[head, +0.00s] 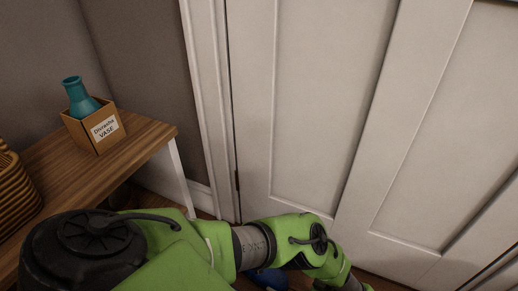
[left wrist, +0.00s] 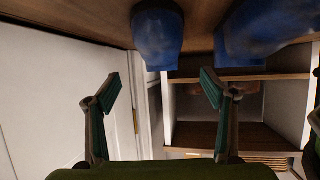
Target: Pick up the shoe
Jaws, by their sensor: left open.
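A blue shoe (left wrist: 158,38) shows at the top of the left wrist view, on the brown wooden floor. A second, larger blue shape (left wrist: 268,32), which looks like another shoe, lies to its right and is cut by the top edge. In the head view a bit of blue (head: 268,278) shows below my green left arm, mostly hidden by it. My left gripper (left wrist: 160,88) is open and empty, its two fingers apart. The nearer shoe appears beyond the fingertips, not between them.
A wooden bench (head: 90,165) at left holds a cardboard box (head: 94,128) labelled vase, with a teal vase (head: 80,98) in it, and a woven basket (head: 14,190). A white panelled door (head: 310,100) stands close beyond my arm. White-sided shelving (left wrist: 235,134) shows in the wrist view.

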